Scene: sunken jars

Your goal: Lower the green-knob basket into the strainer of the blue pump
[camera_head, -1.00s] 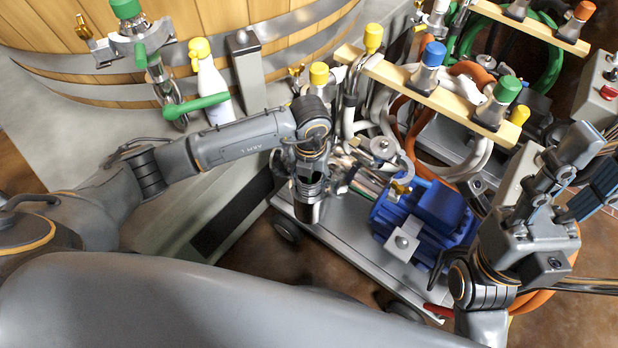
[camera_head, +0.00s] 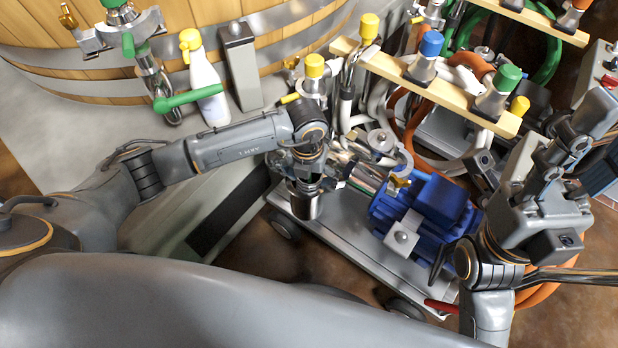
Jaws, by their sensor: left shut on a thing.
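The blue pump (camera_head: 408,228) sits on a wheeled metal cart, with a metal pipe running from its left end. An upright metal cup, which looks like its strainer (camera_head: 305,206), stands left of the pump on the cart. My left gripper (camera_head: 306,180) points down right at the cup's mouth. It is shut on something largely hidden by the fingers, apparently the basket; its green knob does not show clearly. I cannot tell how deep the basket is in the cup. My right gripper (camera_head: 590,150) is to the right of the pump, fingers spread, with nothing between them.
A wooden rail (camera_head: 445,92) with yellow, blue and green knobs stands behind the pump. A yellow-capped valve (camera_head: 314,68) rises just behind my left wrist. A wooden vat (camera_head: 170,45), a spray bottle (camera_head: 206,82) and hoses fill the back. The cart's front plate (camera_head: 345,240) is clear.

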